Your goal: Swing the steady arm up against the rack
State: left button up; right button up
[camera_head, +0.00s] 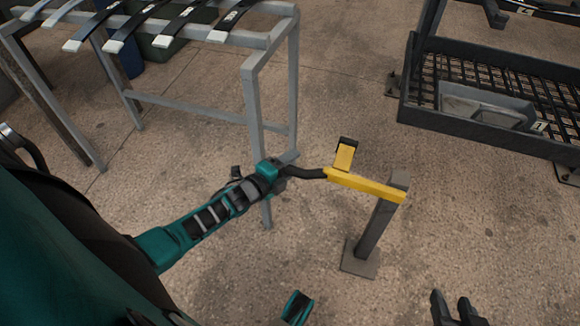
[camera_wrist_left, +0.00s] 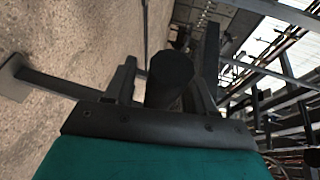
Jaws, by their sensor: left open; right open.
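The steady arm (camera_head: 365,185) is a yellow bar on top of a grey post (camera_head: 375,232) with a square foot on the floor. It has a short yellow upright with a dark pad and a bent black handle (camera_head: 305,173) at its left end. My left gripper (camera_head: 284,175) is at that handle. In the left wrist view the dark round handle end (camera_wrist_left: 172,78) shows between the two spread fingers (camera_wrist_left: 165,88); I cannot tell whether they touch it. My right gripper (camera_head: 457,308) is open and empty at the bottom edge. The grey rack (camera_head: 252,95) stands left of the post.
Several dark strips with pale ends (camera_head: 130,28) lie across the rack's top. A black mesh-floored shelf (camera_head: 485,135) holding a grey bin (camera_head: 485,105) stands at the upper right. Bare floor lies between the rack, the post and the shelf.

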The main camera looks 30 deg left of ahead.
pick_arm(q)
jog(key=shift+w, duration=0.15)
jog(key=shift+c, duration=0.2)
grip_shut()
dwell(0.3)
